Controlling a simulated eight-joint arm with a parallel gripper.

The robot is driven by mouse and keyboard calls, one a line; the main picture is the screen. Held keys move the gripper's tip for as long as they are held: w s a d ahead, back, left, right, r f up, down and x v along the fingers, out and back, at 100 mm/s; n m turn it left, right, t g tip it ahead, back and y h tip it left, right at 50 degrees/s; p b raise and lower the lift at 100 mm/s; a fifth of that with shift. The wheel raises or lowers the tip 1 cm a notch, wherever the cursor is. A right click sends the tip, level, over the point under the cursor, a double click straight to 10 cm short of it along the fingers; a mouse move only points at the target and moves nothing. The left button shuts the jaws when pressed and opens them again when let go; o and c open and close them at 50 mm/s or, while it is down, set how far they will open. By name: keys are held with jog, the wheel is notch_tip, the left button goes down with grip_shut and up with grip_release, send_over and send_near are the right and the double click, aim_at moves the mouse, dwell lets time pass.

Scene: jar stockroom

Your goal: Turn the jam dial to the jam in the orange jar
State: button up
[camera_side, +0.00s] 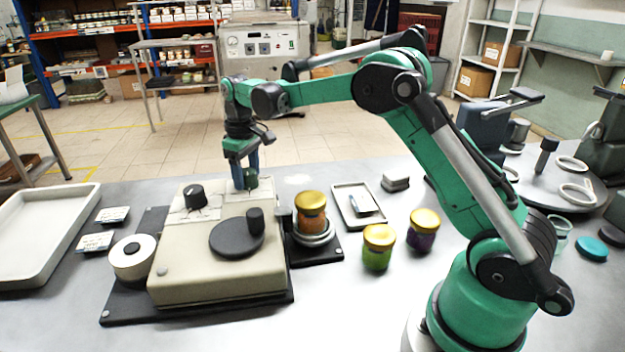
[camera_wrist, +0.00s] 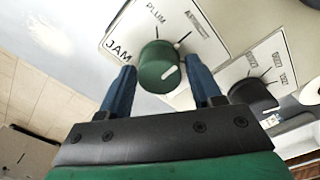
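The jam dial is a green knob (camera_wrist: 158,66) on a white plate marked JAM (camera_wrist: 118,48). Its plate shows PLUM and a longer word, hard to read. In the side view the green knob (camera_side: 251,179) is at the back of the beige machine (camera_side: 205,265). My gripper (camera_side: 245,182) is over it, pointing down. In the wrist view its blue fingers (camera_wrist: 162,72) are open, one on each side of the knob, with small gaps. The orange jar (camera_side: 311,213), gold-lidded, stands in a metal ring right of the machine.
A black dial (camera_side: 194,195) sits left of the green one; it also shows in the wrist view (camera_wrist: 252,93). A black crank plate (camera_side: 236,240) is on the machine top. A green jar (camera_side: 378,247) and a purple jar (camera_side: 423,231) stand to the right. A tray (camera_side: 40,235) lies far left.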

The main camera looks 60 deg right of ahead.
aim_at(246, 171)
jog(key=shift+o, duration=0.7)
jog(key=shift+r, duration=2.8)
jog(key=shift+s+a+r, duration=0.1)
jog(key=shift+s+r, duration=0.05)
jog(key=shift+r, duration=0.05)
jog(key=s+a+r+m+t, duration=0.1)
jog(key=s+a+r+t, duration=0.25)
jog(key=s, duration=0.35)
jog(key=s+a+f+t, duration=0.1)
jog(key=s+t, duration=0.1)
jog(key=s, duration=0.3)
jog(key=s+a+f+m+t, duration=0.1)
jog(key=s+a+f, duration=0.1)
jog(key=s, duration=0.4)
jog(key=shift+a+f+t, duration=0.15)
jog(key=shift+f+t, duration=0.15)
jog(key=shift+t, duration=0.05)
